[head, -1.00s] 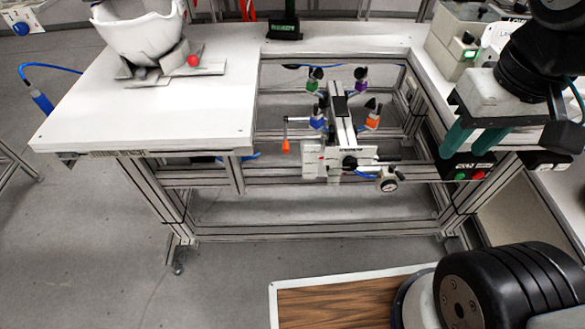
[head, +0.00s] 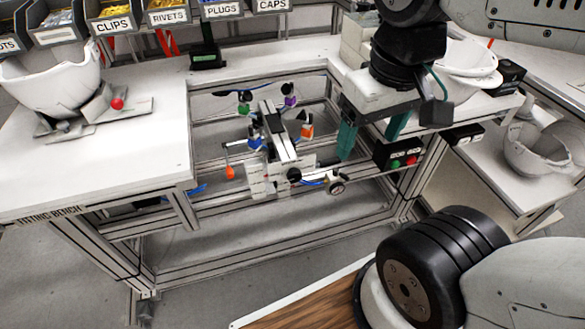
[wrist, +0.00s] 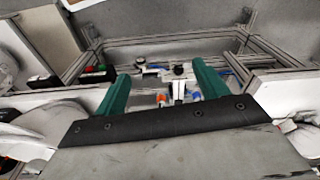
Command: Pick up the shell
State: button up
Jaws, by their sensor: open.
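One white helmet shell (head: 50,80) rests on a grey stand at the left of the bench in the head view. A second white shell (head: 470,66) sits at the right, partly hidden behind my arm. A third white shell (head: 540,152) lies on a lower surface at the far right. My gripper (head: 373,138) has two green fingers, apart and empty, pointing down near the right edge of the bench's open bay. It is apart from all three shells. In the wrist view my gripper (wrist: 160,82) has nothing between its fingers, and a white shell (wrist: 30,140) shows at the left, cut off.
A clamp fixture (head: 282,145) with coloured knobs stands in the bay, left of my gripper. A button box (head: 398,152) is fixed just right of the fingers. Labelled bins (head: 165,16) line the back. Bare bench top (head: 120,150) lies front left.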

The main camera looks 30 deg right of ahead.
aim_at(531, 158)
jog(key=z, duration=2.1)
jog(key=k, duration=1.05)
jog(key=z, duration=0.7)
jog(key=i, duration=1.2)
jog(key=u, duration=0.7)
